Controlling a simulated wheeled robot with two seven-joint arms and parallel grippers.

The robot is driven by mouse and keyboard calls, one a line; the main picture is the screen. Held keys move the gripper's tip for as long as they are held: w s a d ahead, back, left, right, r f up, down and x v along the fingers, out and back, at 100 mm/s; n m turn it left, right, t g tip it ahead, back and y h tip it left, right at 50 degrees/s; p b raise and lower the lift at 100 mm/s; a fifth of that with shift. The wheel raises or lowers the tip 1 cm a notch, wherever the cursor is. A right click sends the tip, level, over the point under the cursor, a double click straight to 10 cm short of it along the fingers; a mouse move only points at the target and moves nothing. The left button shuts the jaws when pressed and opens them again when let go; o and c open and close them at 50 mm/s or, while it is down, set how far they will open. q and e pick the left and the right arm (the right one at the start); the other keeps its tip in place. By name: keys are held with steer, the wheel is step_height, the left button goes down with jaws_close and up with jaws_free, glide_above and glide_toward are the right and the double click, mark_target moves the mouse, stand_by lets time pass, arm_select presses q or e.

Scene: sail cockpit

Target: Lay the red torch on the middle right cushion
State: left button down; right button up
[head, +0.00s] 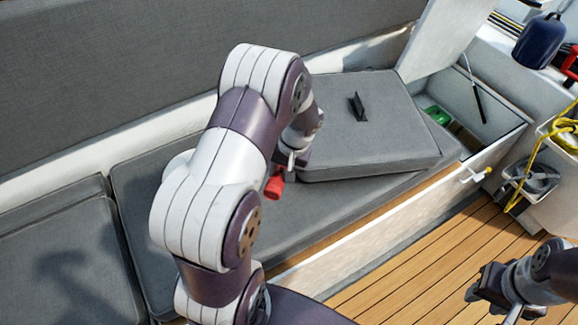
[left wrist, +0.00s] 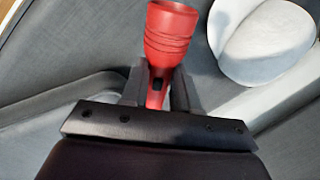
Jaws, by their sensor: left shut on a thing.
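The red torch (head: 275,186) shows in the head view just below my left gripper (head: 287,164), which is partly hidden by my own arm. In the left wrist view the torch (left wrist: 168,35) sits between the two dark fingers, wide end pointing away. My left gripper (left wrist: 160,90) is shut on it. The torch is over the grey seat cushion (head: 330,211) in the middle of the bench; I cannot tell whether it touches. My right gripper (head: 487,294) is at the lower right, away from the bench; its fingers are not clear.
A loose grey cushion (head: 375,145) with a black piece (head: 358,106) on top lies tilted across the bench, right beside my left gripper. Beyond it is an open locker (head: 497,135) with a green thing (head: 437,115) inside. Another cushion (head: 60,265) lies at left. The wooden floor (head: 415,270) is clear.

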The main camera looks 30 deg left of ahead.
arm_select(q)
step_height(320, 180, down, 8)
steer(key=shift+r+b, duration=0.1)
steer(key=shift+b, duration=0.45)
steer(key=shift+f, duration=0.45)
steer(key=c, duration=0.8)
jaws_free()
steer(key=shift+c, duration=0.2)
